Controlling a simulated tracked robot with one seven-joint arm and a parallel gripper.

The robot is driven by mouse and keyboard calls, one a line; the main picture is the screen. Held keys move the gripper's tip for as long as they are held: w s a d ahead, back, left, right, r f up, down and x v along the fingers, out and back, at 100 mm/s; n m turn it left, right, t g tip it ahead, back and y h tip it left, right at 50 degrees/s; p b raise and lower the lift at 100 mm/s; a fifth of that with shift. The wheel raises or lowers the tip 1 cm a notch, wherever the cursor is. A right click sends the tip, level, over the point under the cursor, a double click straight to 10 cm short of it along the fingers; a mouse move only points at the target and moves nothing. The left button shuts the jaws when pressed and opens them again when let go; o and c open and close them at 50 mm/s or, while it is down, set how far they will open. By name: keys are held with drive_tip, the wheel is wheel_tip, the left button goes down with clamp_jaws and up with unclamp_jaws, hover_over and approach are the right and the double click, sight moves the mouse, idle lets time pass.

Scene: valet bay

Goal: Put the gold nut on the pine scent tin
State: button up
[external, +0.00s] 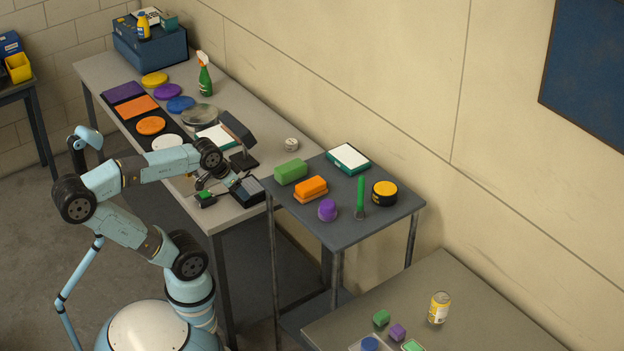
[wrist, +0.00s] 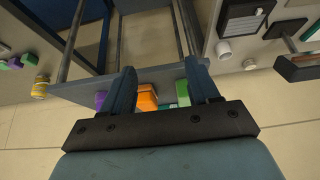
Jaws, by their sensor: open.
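My gripper (external: 258,190) is over the near right end of the long bench, beside the small grey table, and its wrist parts hide some of the bench there. In the wrist view my gripper (wrist: 163,78) has its two fingers wide apart with nothing between them. I cannot make out the gold nut for sure in either view. I cannot tell for sure which thing is the pine scent tin. A small round white tin-like thing (external: 291,144) stands on the bench near the wall. A round black tin with an orange top (external: 384,193) stands on the small table.
The small table (external: 340,229) carries a green block (external: 291,171), orange brush-like block (external: 311,188), purple knob-shaped thing (external: 327,210), green-handled brush (external: 360,198) and white-topped box (external: 348,158). A yellow can (external: 439,307) stands on the near right table. Coloured discs and a spray bottle (external: 205,75) occupy the long bench.

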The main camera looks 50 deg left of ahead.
drive_tip(key=w+a+g, duration=0.1)
drive_tip(key=w+a, duration=0.3)
drive_tip(key=a, duration=0.3)
drive_tip(key=w+a+g+y, duration=0.1)
drive_tip(key=w+a, duration=0.2)
drive_tip(key=a, duration=0.5)
drive_tip(key=w+a+g, duration=0.1)
drive_tip(key=w+a, duration=0.3)
drive_tip(key=a, duration=0.3)
drive_tip(key=s+a+f+m+g, duration=0.1)
drive_tip(key=s+a+f, duration=0.15)
drive_tip(key=a, duration=0.65)
drive_tip(key=s+a+f+g+h, duration=0.15)
drive_tip(key=a+f, duration=0.25)
drive_tip(key=a, duration=0.5)
drive_tip(key=s+a+f+m+y, duration=0.1)
drive_tip(key=s+a+f, duration=0.25)
drive_tip(key=a, duration=0.55)
drive_tip(key=shift+h, duration=0.25)
drive_tip(key=f, duration=0.8)
drive_tip(key=shift+w+d, duration=0.1)
drive_tip(key=shift+w, duration=0.15)
drive_tip(key=shift+s+f, duration=0.15)
drive_tip(key=shift+f, duration=1.2)
drive_tip(key=shift+s+f, duration=0.15)
drive_tip(key=shift+f, duration=1.15)
drive_tip(key=shift+c, duration=0.2)
drive_tip(key=shift+n, duration=0.3)
clamp_jaws()
